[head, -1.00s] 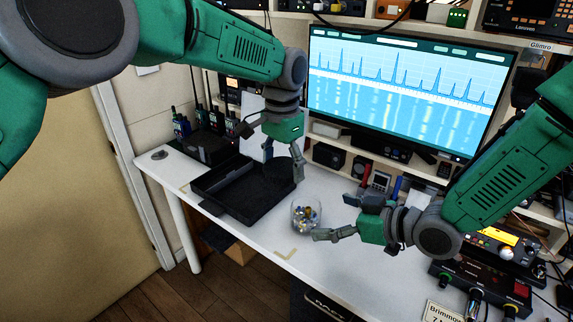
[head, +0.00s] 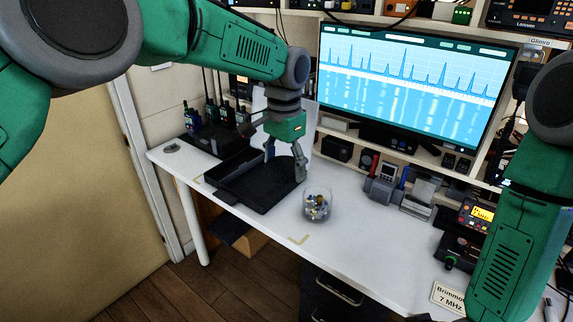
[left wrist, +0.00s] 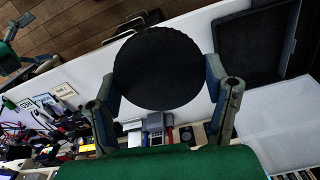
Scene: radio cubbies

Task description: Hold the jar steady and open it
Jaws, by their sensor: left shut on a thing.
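The clear glass jar (head: 317,207) stands upright and uncovered on the white desk, with small coloured bits inside. My left gripper (head: 285,165) is shut on the round black lid (left wrist: 158,68), which it holds by the rim, one finger on each side, in the left wrist view. In the head view the lid is hard to tell from the black tray behind it; it is up and to the left of the jar, apart from it. My right gripper (left wrist: 32,45) shows small at the upper left of the left wrist view, fingers apart and empty; it is outside the head view.
A black tray (head: 222,190) lies on the desk left of the jar. Radios and small devices (head: 385,180) stand to the right, below a large monitor (head: 410,85). The desk's front edge (head: 290,250) runs close to the jar; bare desk surrounds it.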

